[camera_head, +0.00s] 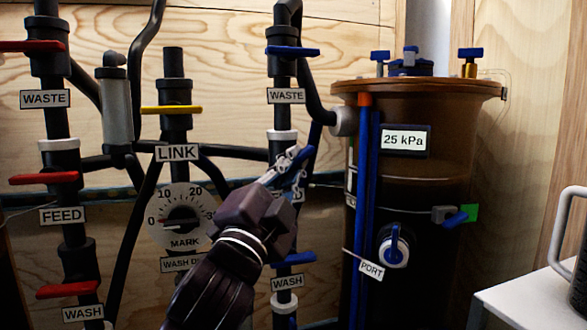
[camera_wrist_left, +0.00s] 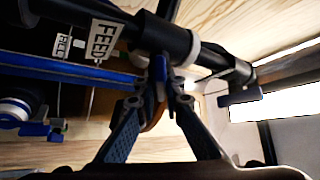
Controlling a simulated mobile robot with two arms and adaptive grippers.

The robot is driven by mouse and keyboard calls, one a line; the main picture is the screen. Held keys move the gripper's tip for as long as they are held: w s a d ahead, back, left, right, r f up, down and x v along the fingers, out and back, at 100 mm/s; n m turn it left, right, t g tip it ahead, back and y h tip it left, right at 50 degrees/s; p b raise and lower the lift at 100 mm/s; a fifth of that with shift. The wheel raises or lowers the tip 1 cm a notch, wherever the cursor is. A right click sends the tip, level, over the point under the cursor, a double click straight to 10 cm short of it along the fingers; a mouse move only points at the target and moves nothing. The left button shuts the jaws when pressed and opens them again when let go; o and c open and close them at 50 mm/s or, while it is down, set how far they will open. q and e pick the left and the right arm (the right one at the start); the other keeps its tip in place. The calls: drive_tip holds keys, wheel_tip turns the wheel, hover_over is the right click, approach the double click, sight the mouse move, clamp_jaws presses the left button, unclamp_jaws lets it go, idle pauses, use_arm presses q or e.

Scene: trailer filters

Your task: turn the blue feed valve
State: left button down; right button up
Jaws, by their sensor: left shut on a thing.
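The blue feed valve sits on the middle black pipe, between the blue waste valve (camera_head: 293,51) above and the blue wash valve (camera_head: 294,259) below. My left gripper (camera_head: 290,163) is at its handle and covers most of it in the head view. In the left wrist view the blue feed valve handle (camera_wrist_left: 159,70) stands between the two fingertips of the left gripper (camera_wrist_left: 160,101), which is shut on it. The FEED label (camera_wrist_left: 103,40) shows beside it there. My right gripper is not in view.
A brown tank (camera_head: 420,190) with a 25 kPa display (camera_head: 402,140) stands just right of the pipe. Red valves (camera_head: 44,179) line the left pipe. A yellow link valve (camera_head: 171,109) and a round dial (camera_head: 181,219) are between. A white surface (camera_head: 520,303) is at lower right.

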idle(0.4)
use_arm(q)
drive_tip(key=c, duration=2)
unclamp_jaws()
drive_tip(key=shift+c, duration=0.2)
drive_tip(key=v, duration=1.2)
drive_tip(key=shift+f, duration=0.1)
